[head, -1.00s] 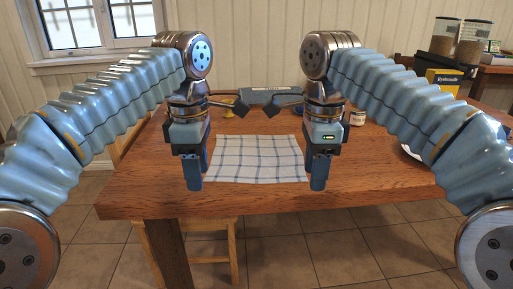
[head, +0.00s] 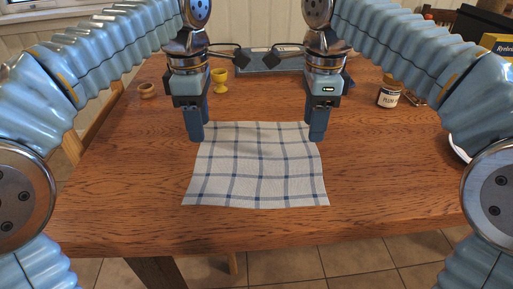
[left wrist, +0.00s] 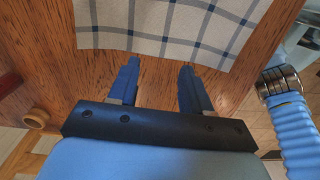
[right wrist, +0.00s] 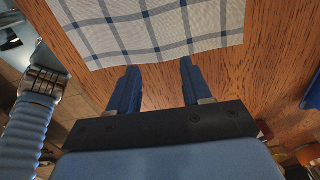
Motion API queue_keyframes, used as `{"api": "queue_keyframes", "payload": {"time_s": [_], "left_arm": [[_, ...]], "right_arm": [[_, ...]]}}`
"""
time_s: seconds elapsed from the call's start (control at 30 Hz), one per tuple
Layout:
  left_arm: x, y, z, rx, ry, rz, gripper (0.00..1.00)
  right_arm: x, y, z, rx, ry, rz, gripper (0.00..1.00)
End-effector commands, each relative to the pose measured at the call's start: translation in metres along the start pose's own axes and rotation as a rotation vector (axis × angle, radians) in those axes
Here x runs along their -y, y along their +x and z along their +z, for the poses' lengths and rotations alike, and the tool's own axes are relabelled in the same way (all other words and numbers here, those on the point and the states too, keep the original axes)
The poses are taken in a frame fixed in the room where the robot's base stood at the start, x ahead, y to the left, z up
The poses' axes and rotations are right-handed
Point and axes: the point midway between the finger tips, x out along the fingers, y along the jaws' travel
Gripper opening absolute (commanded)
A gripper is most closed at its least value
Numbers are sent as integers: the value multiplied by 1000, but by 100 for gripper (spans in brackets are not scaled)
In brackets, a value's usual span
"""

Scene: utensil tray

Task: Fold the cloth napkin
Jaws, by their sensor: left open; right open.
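The cloth napkin (head: 258,170) is white with blue checks and lies flat and spread out on the wooden table. It also shows in the left wrist view (left wrist: 175,22) and the right wrist view (right wrist: 150,25). My left gripper (head: 196,138) hangs by the napkin's far left corner; in the left wrist view its two fingers (left wrist: 157,72) are apart with bare wood between them. My right gripper (head: 316,138) hangs by the far right corner; in the right wrist view its fingers (right wrist: 158,72) are apart and empty. Both grippers are open and hold nothing.
A yellow egg cup (head: 219,80) and a small wooden cup (head: 147,90) stand at the back left. A labelled jar (head: 389,94) stands at the back right, and a white plate's edge (head: 458,148) shows at the right. The table (head: 120,190) is clear around the napkin.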

Motion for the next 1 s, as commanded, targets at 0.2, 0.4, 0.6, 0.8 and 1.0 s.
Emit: {"api": "queue_keyframes", "payload": {"time_s": [0.2,0.4,0.6,0.8,1.0], "left_arm": [[1,38,-1,-1,1,-3,49],[0,57,0,0,0,0,49],[0,60,0,0,0,0,49],[0,63,0,0,0,0,49],[0,63,0,0,0,0,37]], "right_arm": [[-1,38,-1,-1,1,3,49],[0,57,0,0,0,1,49],[0,60,0,1,0,-1,49],[0,63,0,0,0,0,49],[0,63,0,0,0,0,37]]}}
